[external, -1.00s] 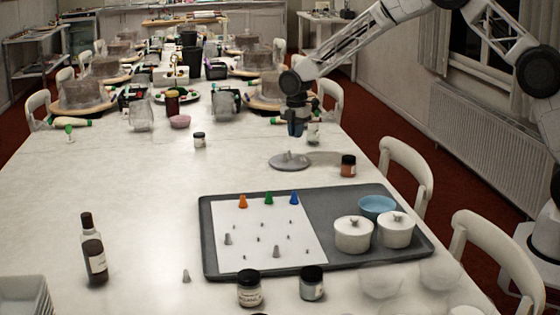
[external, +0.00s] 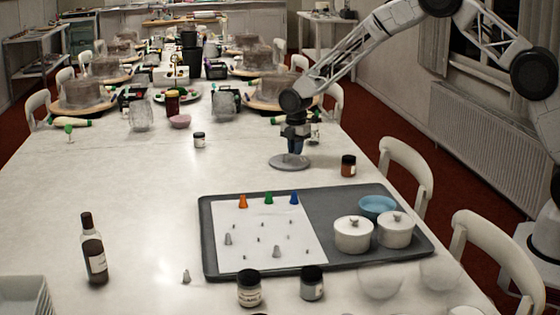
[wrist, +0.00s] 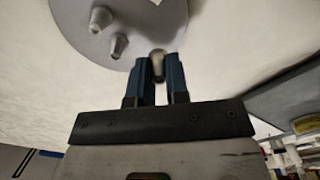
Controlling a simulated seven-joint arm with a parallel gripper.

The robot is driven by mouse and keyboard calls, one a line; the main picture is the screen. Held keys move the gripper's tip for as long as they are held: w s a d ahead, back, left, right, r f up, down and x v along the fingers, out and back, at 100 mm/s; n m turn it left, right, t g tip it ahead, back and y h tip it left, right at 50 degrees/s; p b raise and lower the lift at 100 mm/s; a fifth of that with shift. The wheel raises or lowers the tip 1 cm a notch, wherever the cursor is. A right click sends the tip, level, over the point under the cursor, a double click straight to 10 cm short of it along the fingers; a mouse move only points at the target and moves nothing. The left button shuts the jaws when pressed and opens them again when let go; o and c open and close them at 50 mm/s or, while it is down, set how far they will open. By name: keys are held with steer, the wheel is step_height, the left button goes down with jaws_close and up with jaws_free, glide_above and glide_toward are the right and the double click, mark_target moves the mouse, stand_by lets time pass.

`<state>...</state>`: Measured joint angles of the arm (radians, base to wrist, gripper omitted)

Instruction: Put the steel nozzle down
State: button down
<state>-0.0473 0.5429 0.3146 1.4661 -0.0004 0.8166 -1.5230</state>
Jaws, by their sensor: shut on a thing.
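My gripper (external: 295,152) is low over the round grey plate (external: 278,163) on the table. In the wrist view my gripper's blue fingers (wrist: 158,75) are shut on a small steel nozzle (wrist: 158,64), which shows between the fingertips. The held nozzle is by the rim of the plate (wrist: 140,16); I cannot tell whether it touches. Two grey nozzles, one (wrist: 101,18) and another (wrist: 118,45), stand on the plate beside it. In the external view the held nozzle is hidden by the fingers.
A dark tray (external: 210,235) nearer the camera holds a white sheet (external: 268,230) with several nozzles, two lidded white pots and a blue bowl (external: 378,206). A small jar (external: 348,166) stands right of the plate. One nozzle (external: 186,276) stands on the table.

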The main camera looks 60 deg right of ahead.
mark_target(295, 165)
steer(key=shift+f, duration=1.85)
steer(key=shift+f, duration=0.15)
steer(key=c, duration=1.1)
jaws_free()
step_height(295, 165, up, 12)
